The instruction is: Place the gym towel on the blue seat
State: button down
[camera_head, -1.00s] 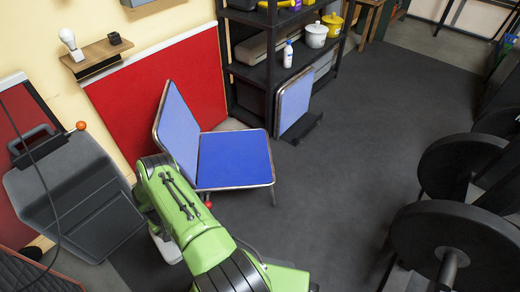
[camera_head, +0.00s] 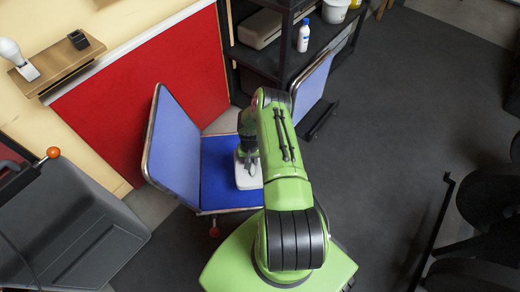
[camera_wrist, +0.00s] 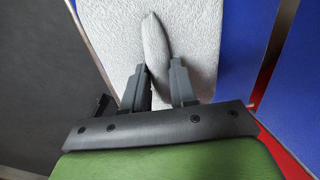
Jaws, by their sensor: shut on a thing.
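The gym towel (camera_wrist: 195,35) is a pale grey-white, textured cloth, pinched into a fold between the fingers of my gripper (camera_wrist: 160,78). In the head view the towel (camera_head: 243,180) shows as a small white patch over the blue seat (camera_head: 217,172), below my gripper (camera_head: 250,165). My gripper is shut on the towel. In the wrist view blue padding (camera_wrist: 243,50) shows just right of the towel. My arm hides the seat's right part. I cannot tell whether the towel rests on the seat or hangs just above it.
The seat's blue backrest (camera_head: 174,150) stands upright to the left of the towel. A red panel (camera_head: 150,95) is behind it. A black shelf (camera_head: 285,55) and another blue padded piece (camera_head: 312,88) are beyond. Dark floor is open at the right.

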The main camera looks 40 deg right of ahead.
jog(key=f+b, duration=0.1)
jog(key=f, duration=0.2)
jog(key=f+b, duration=0.2)
jog(key=f, duration=0.1)
jog(key=f+b, duration=0.1)
jog(key=f, duration=0.3)
jog(key=shift+w+d+b, duration=0.15)
jog(key=shift+d+b, duration=0.2)
jog(key=shift+r, duration=0.15)
jog(key=c, duration=0.9)
grip_release()
